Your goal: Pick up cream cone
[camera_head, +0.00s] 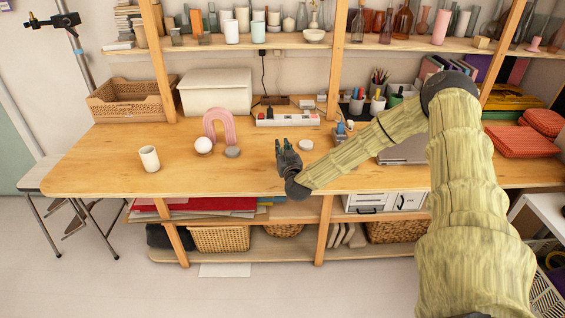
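A cream, slightly tapered, cup-like piece (149,158) stands upright on the left part of the wooden table. It is the nearest match to a cream cone, but I cannot tell at this size whether it is one. My gripper (283,145) is above the table's middle, well to the right of this piece and apart from it. Its dark fingers point away from me and look spread, with nothing seen between them.
A white ball (203,145), a pink arch (219,126) and a grey disc (232,152) stand between the cream piece and my gripper. A wicker basket (125,107) and a white box (215,92) are behind. The table's front left is clear.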

